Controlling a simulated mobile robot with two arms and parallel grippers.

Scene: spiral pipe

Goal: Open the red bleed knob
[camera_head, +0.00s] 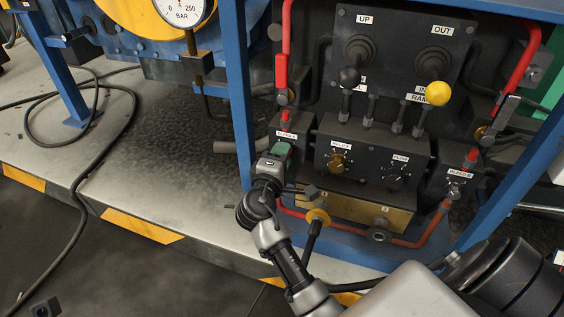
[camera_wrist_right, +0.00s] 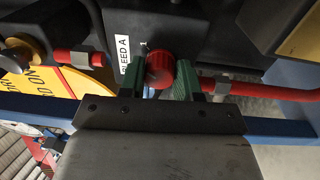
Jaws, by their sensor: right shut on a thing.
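The red bleed knob (camera_wrist_right: 160,70) sits between the green fingertips of my right gripper (camera_wrist_right: 159,79) in the wrist view, beside a white BLEED A label (camera_wrist_right: 125,58). The gripper is shut on the knob. In the head view, my right gripper (camera_head: 280,151) reaches up to the BLEED A block (camera_head: 292,127) at the left of the hydraulic panel and hides the knob. A second block, labelled BLEED B (camera_head: 458,177), stands at the right of the panel. My left gripper is not in view.
The blue frame post (camera_head: 237,90) stands close left of my right gripper. Red pipes (camera_head: 424,240) run below the brass block (camera_head: 352,211). Levers with a black ball (camera_head: 348,77) and a yellow ball (camera_head: 437,93) stick out above. A black hose (camera_head: 85,190) lies at the left.

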